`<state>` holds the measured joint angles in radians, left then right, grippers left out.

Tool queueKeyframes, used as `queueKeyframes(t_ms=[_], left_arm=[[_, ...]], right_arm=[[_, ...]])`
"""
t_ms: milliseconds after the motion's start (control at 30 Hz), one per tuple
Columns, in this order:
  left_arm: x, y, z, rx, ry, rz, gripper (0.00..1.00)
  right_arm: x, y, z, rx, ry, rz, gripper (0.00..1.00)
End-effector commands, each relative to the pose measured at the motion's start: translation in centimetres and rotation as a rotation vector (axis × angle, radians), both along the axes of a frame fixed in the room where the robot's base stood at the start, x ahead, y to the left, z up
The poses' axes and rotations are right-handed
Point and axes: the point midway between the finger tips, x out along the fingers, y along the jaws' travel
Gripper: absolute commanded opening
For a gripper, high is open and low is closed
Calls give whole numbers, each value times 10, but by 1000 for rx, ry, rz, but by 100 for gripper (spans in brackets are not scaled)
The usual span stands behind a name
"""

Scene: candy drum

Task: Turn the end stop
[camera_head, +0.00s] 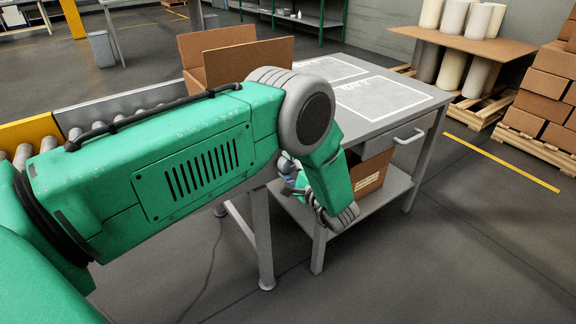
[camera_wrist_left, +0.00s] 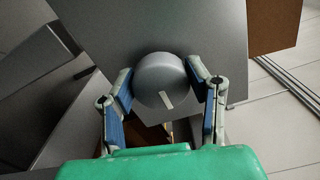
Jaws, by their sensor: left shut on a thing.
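A round grey knob (camera_wrist_left: 160,72) with a pale pointer mark near its lower edge shows in the left wrist view, against a grey panel (camera_wrist_left: 215,35); I take it to be the end stop. My left gripper (camera_wrist_left: 161,84) has one blue-padded finger on each side of the knob and is shut on it. The mark points down and slightly right in that view. In the head view my green left arm covers most of the gripper, and the knob is hidden. My right gripper is in neither view.
A grey table (camera_head: 375,117) with white outlined areas, a drawer and a lower shelf stands beside my arm. A cardboard box (camera_head: 370,175) sits on the shelf. An open carton (camera_head: 235,60) stands behind my arm, near a roller conveyor (camera_head: 115,108). Floor is clear at front right.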

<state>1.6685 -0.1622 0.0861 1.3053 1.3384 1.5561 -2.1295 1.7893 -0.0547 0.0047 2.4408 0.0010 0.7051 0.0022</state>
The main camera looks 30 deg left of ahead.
Motion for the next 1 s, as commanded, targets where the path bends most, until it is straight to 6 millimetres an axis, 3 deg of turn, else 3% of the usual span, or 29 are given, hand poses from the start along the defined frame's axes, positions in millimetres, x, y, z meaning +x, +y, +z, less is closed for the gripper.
queueKeyframes(t_ms=[500, 533, 567, 1000], left_arm=[[1, 1, 0, 7, 19, -2, 15], [1, 1, 0, 7, 18, -2, 51], [1, 1, 0, 7, 18, -2, 61], [-3, -9, 1, 8, 17, -3, 65]], right_arm=[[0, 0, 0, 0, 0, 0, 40], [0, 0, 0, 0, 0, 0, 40], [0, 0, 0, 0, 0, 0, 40], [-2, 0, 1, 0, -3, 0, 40]])
